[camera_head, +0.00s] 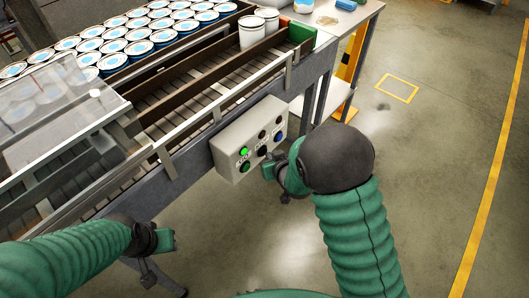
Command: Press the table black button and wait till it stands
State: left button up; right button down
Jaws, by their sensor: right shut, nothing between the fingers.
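A pale grey control box (232,133) is fixed to the near side of the roller conveyor. It carries a lit green button (244,151), a dark green one (245,167), a blue one (278,137) and several black ones, among them a black button (262,151) low in the middle. My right gripper (268,171) is shut and empty, close in front of the box's lower edge, below that black button. I cannot tell whether it touches the box. My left gripper (166,241) is below the conveyor at lower left, away from the box; its finger opening is unclear.
The conveyor (208,96) runs diagonally, with two white cans (252,32) on its far end. Many blue-and-white cans (138,48) stand in rows behind it. A clear cover (60,95) lies over its left part. A side table (350,18) stands beyond; the right floor is free.

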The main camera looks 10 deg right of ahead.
jog(key=shift+w+a, duration=0.2)
jog(key=shift+w, duration=0.05)
dwell(0.5)
jog(key=shift+s+d, duration=0.55)
jog(key=shift+s, duration=0.2)
jog(key=shift+s+d, duration=0.8)
jog(key=shift+s, duration=0.2)
jog(key=shift+s+d, duration=0.75)
jog(key=shift+s, duration=0.2)
